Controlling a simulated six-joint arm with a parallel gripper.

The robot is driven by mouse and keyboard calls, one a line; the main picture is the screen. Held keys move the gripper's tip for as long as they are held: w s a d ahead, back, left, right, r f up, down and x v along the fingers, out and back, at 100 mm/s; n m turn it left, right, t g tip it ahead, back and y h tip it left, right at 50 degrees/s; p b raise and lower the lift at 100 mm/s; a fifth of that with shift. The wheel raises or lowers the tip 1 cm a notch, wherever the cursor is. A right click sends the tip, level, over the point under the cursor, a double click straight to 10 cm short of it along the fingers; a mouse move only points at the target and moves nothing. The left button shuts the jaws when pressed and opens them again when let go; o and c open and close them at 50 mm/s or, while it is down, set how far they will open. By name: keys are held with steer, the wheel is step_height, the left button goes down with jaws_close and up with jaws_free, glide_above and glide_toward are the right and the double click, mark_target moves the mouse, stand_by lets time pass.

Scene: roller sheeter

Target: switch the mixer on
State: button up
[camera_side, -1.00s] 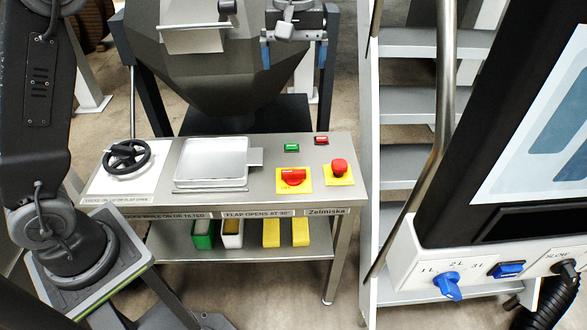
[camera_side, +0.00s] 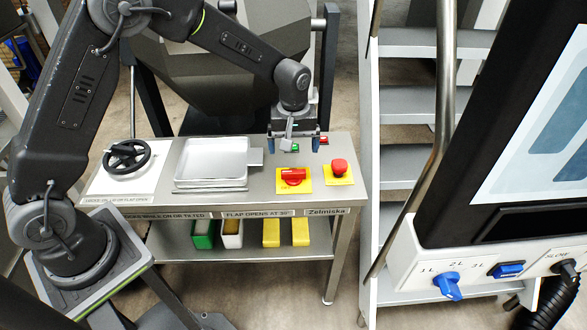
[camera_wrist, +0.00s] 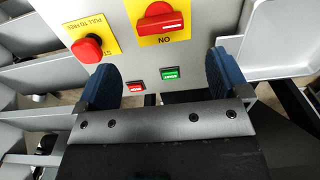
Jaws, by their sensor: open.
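The mixer's grey hopper (camera_side: 215,75) stands behind a steel control table (camera_side: 222,202). On the table's right part are a red rotary switch (camera_side: 293,176) on a yellow plate and a red mushroom stop button (camera_side: 339,166). Behind them are a small green button (camera_side: 294,148) and a small red button (camera_side: 323,140). My gripper (camera_side: 294,142) is open and empty over the two small buttons. In the wrist view, the green button (camera_wrist: 169,74) and red button (camera_wrist: 136,87) show between the blue fingertips. The rotary switch (camera_wrist: 160,18) lies beyond them, its handle sideways, with "ON" on its plate.
A black handwheel (camera_side: 127,156) and a steel tray (camera_side: 211,162) lie left on the table. Green, white and yellow containers (camera_side: 272,233) stand on the shelf below. Steps (camera_side: 408,102) rise at the right. A white box with blue switches (camera_side: 447,285) is at front right.

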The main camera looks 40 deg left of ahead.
mark_target(293, 171)
step_height(293, 171, down, 9)
steer(key=shift+r, duration=0.2)
steer(key=shift+c, duration=0.4)
steer(key=c, duration=0.9)
steer(key=shift+o, duration=0.2)
